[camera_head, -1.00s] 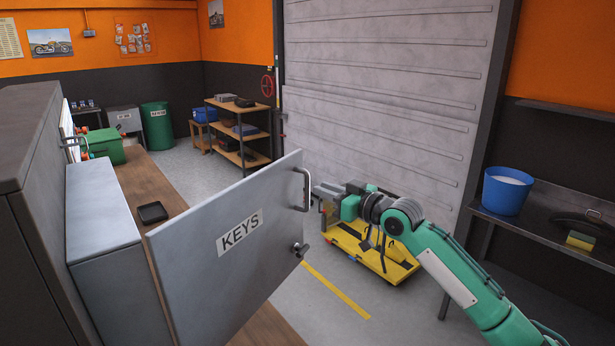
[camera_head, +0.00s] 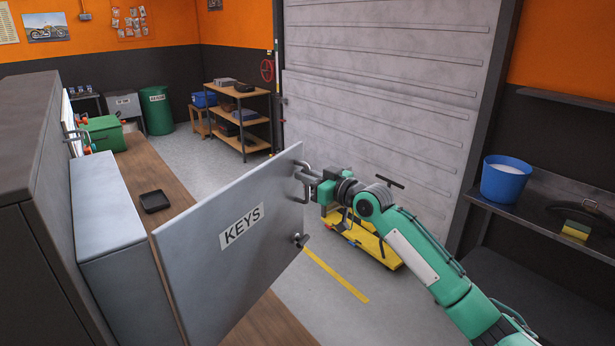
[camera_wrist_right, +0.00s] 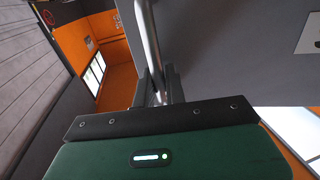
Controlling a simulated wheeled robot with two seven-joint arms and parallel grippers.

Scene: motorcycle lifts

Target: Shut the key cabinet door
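The key cabinet (camera_head: 110,215) is a grey box on the wooden bench. Its grey door (camera_head: 205,265), labelled KEYS, stands wide open, swung out toward the right. A metal bar handle (camera_head: 303,184) is near the door's free edge, with a small latch knob (camera_head: 299,240) below it. My right gripper (camera_head: 308,176) is at the handle. In the right wrist view the handle bar (camera_wrist_right: 148,35) runs down between the fingers (camera_wrist_right: 157,88), which look closed on it. The fingertips are partly hidden by the gripper body. My left gripper is out of view.
A black tray (camera_head: 155,201) lies on the wooden bench (camera_head: 160,172) behind the door. A dark tall cabinet (camera_head: 40,200) is at the left. A yellow platform (camera_head: 375,245) is on the floor beyond my right arm. A blue bucket (camera_head: 505,182) stands on the right shelf.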

